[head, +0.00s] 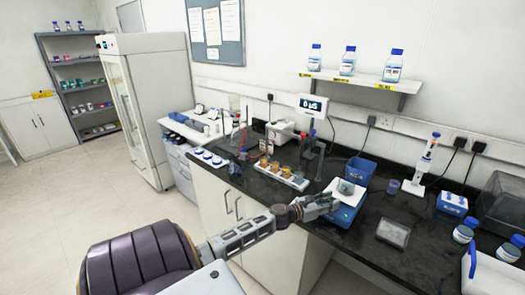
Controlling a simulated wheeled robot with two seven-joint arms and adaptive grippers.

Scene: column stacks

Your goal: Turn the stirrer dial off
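A low device with a white top and a blue body (352,198) stands at the counter's front edge. It looks like the stirrer. A small grey-green vessel (345,187) sits on its top. My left gripper (331,203) is at the left front side of this device, its fingers pointing right towards it. I cannot tell whether the fingers touch it, or whether they are open or shut. No dial can be made out; the gripper covers part of the device's front left side. My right gripper is not in view.
On the black counter (385,225), a rack of amber-topped vessels (280,174) is left of the device. A blue bin (360,170) is behind, and a grey shallow dish (393,232) is to the right. Open floor lies left.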

